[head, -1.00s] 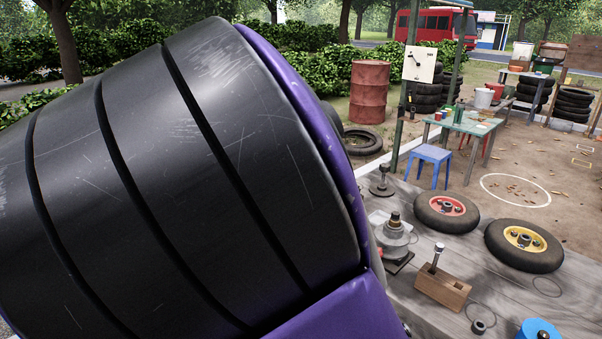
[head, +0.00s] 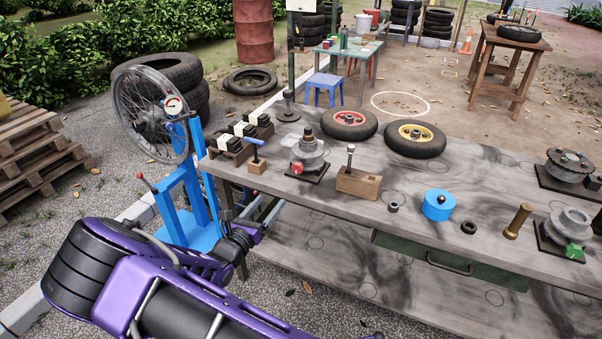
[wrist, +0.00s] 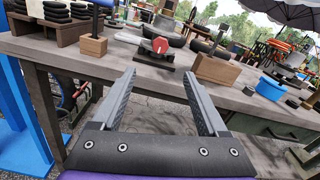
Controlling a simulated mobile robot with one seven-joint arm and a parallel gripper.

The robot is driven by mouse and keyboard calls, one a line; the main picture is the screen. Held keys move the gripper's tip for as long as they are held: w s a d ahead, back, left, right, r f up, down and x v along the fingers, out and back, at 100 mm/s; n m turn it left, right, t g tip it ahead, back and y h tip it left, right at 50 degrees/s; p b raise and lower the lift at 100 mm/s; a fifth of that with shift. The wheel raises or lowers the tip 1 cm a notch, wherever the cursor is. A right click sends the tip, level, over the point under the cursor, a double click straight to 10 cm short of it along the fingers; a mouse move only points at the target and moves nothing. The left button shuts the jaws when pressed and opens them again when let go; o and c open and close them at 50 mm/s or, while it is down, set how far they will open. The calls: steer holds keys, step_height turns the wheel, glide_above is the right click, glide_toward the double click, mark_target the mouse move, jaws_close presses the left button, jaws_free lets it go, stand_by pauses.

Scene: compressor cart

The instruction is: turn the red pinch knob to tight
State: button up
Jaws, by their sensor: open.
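The red pinch knob (head: 297,168) is on the near side of a grey round fixture (head: 310,153) with a dark base plate, on the wooden workbench. In the wrist view the red knob (wrist: 159,45) shows ahead, just beyond the fingertips in the picture. My gripper (head: 270,212) is in front of the bench's near edge at the left, apart from the knob. In the wrist view my gripper (wrist: 160,75) is open, with nothing between its two grey fingers. Any tightness marking is too small to read.
A wooden block with an upright pin (head: 358,184) stands right of the fixture. A small block with a blue-handled tool (head: 256,165) stands left. A blue round part (head: 438,205) lies farther right. A blue wheel stand (head: 190,210) is beside the bench's left end.

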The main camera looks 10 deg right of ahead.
mark_target(296, 169)
steer(key=b+x, duration=0.1)
steer(key=x, duration=1.5)
steer(key=shift+w+d+b, duration=0.2)
steer(key=shift+w+b, duration=0.1)
jaws_close()
